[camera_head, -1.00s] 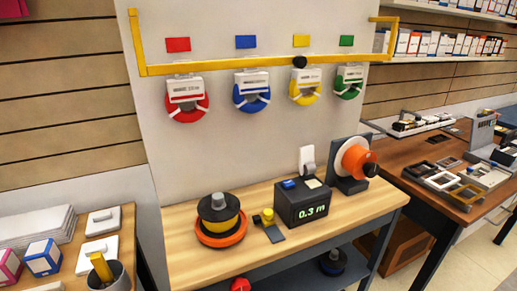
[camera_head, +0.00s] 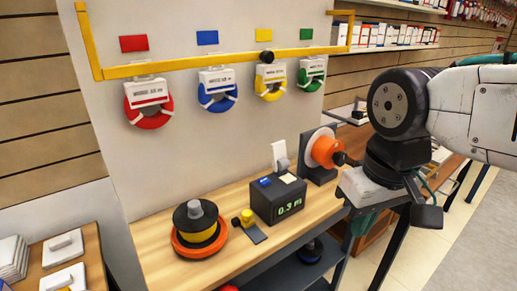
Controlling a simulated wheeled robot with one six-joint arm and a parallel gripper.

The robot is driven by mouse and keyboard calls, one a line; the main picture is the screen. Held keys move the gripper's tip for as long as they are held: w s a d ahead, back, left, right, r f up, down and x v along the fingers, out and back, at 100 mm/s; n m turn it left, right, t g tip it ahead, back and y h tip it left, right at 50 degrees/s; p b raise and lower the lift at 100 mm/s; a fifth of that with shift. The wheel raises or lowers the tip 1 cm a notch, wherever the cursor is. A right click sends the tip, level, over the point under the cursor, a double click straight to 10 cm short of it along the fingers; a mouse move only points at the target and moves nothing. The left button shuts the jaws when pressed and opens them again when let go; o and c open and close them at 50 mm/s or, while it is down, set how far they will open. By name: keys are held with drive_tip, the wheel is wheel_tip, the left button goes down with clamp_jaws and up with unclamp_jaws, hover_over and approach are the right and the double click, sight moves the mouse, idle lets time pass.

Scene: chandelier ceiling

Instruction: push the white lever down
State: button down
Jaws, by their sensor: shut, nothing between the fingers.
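A white upright piece (camera_head: 279,151), which looks like the white lever, stands up behind the dark box (camera_head: 278,200) with the green "0.3 m" display. Its lower end meets a grey rounded part. My gripper (camera_head: 428,213) is at the right in the head view, at the lower end of my arm, in front of the bench's right end. It is shut and empty. Its fingertips are hard to make out. It is well to the right of the white piece and apart from it.
An orange reel (camera_head: 323,150) with a dark knob stands between the white piece and my arm. A yellow-and-black spool (camera_head: 200,226) and a small yellow part (camera_head: 247,217) sit on the wooden bench (camera_head: 146,232). A yellow rail (camera_head: 180,66) runs above coloured rings.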

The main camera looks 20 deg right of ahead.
drive_tip(key=shift+w, duration=0.1)
drive_tip(key=w+d+r+n+g+h, duration=0.15)
drive_tip(key=w+g+h, duration=0.55)
drive_tip(key=w, duration=1.2)
drive_tip(key=n+t+h, duration=0.2)
drive_tip(key=t+h, duration=0.5)
drive_tip(key=h, duration=0.5)
approach(279, 156)
drive_tip(key=w+a+r, duration=0.2)
drive_tip(key=w, duration=0.1)
drive_tip(key=shift+w+f, duration=0.15)
drive_tip(key=shift+f, duration=0.1)
drive_tip(key=d, duration=1)
drive_tip(key=shift+w+r, duration=0.25)
drive_tip(key=shift+w, duration=0.1)
